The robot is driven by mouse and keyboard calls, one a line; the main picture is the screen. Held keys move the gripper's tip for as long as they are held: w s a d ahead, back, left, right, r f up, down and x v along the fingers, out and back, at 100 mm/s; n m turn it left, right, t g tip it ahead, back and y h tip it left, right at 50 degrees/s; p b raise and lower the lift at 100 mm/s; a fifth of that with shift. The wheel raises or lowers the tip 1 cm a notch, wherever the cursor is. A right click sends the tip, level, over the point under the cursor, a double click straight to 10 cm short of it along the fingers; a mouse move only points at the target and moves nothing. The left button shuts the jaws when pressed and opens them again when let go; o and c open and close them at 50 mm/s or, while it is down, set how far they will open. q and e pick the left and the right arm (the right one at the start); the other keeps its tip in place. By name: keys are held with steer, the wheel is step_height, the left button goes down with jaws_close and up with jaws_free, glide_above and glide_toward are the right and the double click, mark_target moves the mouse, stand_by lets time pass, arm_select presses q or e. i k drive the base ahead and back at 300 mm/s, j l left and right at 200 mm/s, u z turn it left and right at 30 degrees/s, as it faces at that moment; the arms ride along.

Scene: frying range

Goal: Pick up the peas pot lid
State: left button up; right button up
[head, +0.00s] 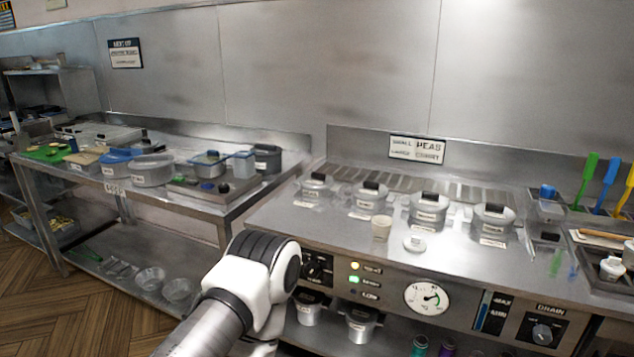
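Several metal pots with lids and black handles stand in a row on the steel range top. From left to right they include the leftmost pot (315,190), the second pot (370,203), the third pot (427,216) and the rightmost pot (491,226). All have lids on. Their labels are too small to read, so I cannot tell which is the peas pot. One of my arms reaches in from the bottom, left of the pots. Neither gripper shows.
A control panel with a gauge (427,298) faces me. Colored utensils (607,173) stand at right. A cluttered steel table (210,200) is at left.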

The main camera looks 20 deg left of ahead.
mark_target(314, 180)
steer(key=i+j+z, duration=0.1)
steer(key=j, duration=0.3)
steer(key=i+j, duration=0.2)
steer(key=j, duration=0.2)
steer(key=i+j+z, duration=0.15)
steer(key=j, duration=0.2)
steer(key=i+j, duration=0.1)
steer(key=j, duration=0.35)
steer(key=i+j+z, duration=0.15)
steer(key=j, duration=0.25)
steer(key=j+z, duration=0.1)
steer(key=j, duration=0.3)
steer(key=i, duration=0.05)
